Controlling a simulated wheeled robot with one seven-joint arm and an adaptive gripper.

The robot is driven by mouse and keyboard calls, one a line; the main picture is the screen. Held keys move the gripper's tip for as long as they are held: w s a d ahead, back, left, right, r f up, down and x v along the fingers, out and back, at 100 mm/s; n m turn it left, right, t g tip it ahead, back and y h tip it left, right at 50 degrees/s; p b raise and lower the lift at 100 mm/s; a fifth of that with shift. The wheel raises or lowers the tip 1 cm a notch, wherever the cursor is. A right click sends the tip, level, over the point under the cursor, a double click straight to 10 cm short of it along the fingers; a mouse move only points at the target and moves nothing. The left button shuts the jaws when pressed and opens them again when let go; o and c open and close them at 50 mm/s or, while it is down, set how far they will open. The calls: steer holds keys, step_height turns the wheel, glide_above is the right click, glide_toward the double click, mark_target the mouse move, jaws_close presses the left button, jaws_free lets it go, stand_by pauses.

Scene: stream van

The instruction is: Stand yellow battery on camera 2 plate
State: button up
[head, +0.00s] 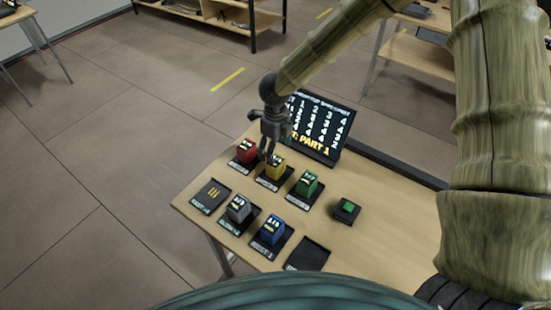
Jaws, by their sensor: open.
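The yellow battery (275,169) stands on a dark plate in the back row on the table, between the red battery (246,153) and the green battery (306,186). My gripper (266,156) is open, fingers pointing down, at the upper left of the yellow battery in the picture. I cannot tell whether the fingers are above it or beside it. In the front row, a grey battery (239,210) and a blue battery (271,230) stand on plates. A dark plate (308,256) at the front right is empty. The plate labels are too small to read surely, so I cannot tell which is camera 2.
A dark plate with yellow marks (211,195) lies at the left end of the front row. A box with a green button (345,211) sits right of the green battery. A lit screen (322,125) stands at the table's back edge. The table's right part is bare.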

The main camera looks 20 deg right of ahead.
steer(key=shift+r, duration=1.5)
